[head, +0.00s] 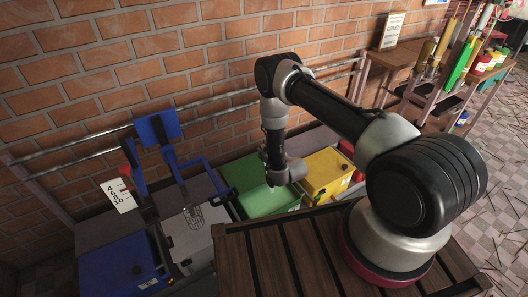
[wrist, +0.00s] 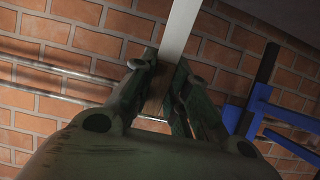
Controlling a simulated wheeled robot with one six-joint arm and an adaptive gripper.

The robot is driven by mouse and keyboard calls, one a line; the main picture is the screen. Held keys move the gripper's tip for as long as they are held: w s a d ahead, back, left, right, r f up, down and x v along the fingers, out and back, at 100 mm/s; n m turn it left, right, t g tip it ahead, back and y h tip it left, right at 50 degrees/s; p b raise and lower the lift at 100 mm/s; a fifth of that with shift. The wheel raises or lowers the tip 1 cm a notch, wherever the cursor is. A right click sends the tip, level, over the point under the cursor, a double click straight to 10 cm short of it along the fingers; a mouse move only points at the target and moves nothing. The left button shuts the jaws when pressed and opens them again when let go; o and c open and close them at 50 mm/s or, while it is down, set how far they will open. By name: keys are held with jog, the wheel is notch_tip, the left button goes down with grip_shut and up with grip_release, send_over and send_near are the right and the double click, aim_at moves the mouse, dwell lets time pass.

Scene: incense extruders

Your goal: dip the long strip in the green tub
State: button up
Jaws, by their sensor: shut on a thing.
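A long pale strip (wrist: 180,30) runs from between my fingertips to the top edge of the wrist view. My gripper (wrist: 165,80) is shut on it, near a brownish part of it. The far end of the strip is out of that view. The green tub (head: 258,190) stands by the brick wall in the head view. The end of my arm is in front of and above it, hiding part of it. I cannot make out the strip or my fingers in the head view, nor whether the strip touches the tub.
A yellow tub (head: 325,172) stands right of the green tub. Metal rails (head: 100,138) run along the wall. A slatted wooden table (head: 240,250) is in front.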

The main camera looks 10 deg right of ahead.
notch_tip(320, 180, down, 14)
dwell(0.8)
dwell(5.8)
